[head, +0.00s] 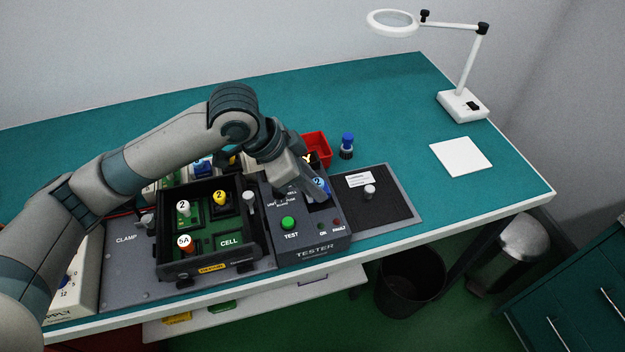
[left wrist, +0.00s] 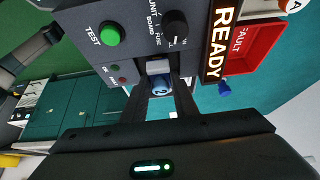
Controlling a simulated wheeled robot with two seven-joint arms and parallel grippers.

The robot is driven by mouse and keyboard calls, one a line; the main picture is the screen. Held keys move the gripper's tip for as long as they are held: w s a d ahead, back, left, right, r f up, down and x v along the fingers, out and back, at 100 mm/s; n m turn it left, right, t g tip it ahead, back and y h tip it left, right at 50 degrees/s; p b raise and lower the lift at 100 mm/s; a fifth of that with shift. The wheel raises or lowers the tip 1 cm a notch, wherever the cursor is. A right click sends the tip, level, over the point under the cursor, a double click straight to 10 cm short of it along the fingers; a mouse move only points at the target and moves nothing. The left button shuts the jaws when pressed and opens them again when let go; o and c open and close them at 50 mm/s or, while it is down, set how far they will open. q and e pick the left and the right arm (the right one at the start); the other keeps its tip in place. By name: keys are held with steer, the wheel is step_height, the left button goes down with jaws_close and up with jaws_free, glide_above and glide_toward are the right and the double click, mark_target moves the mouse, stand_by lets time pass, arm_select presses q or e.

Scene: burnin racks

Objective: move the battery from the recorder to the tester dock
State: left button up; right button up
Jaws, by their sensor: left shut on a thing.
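My left gripper (head: 318,192) is over the tester (head: 314,243) and shut on a blue-topped piece marked 2 (head: 321,187), which I take for the battery. In the left wrist view the blue battery (left wrist: 162,86) sits between the two fingers, close to the tester face. Whether it is seated in the dock or just above it I cannot tell; the fingers hide the dock. The recorder (head: 210,267) is an open black box left of the tester. It holds a white-topped piece, a yellow-topped piece and an orange one marked 5A; its CELL label (head: 229,242) shows.
A red FAULT bin (head: 317,147) and a blue-capped bottle (head: 347,146) stand behind the tester. A dark mat (head: 385,205) lies to its right. A lamp (head: 462,104) and white pad (head: 460,157) are farther right. The teal bench between is clear.

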arm_select(q)
steer(key=shift+p, duration=0.75)
stand_by(0.8)
steer(key=shift+f+p, duration=0.3)
stand_by(1.1)
steer(key=shift+f+p, duration=0.15)
steer(key=shift+p, duration=0.3)
stand_by(0.5)
steer(key=o, duration=1.2)
steer(key=shift+c, duration=0.2)
steer(key=shift+r+p, duration=2.5)
steer(key=shift+p, duration=0.35)
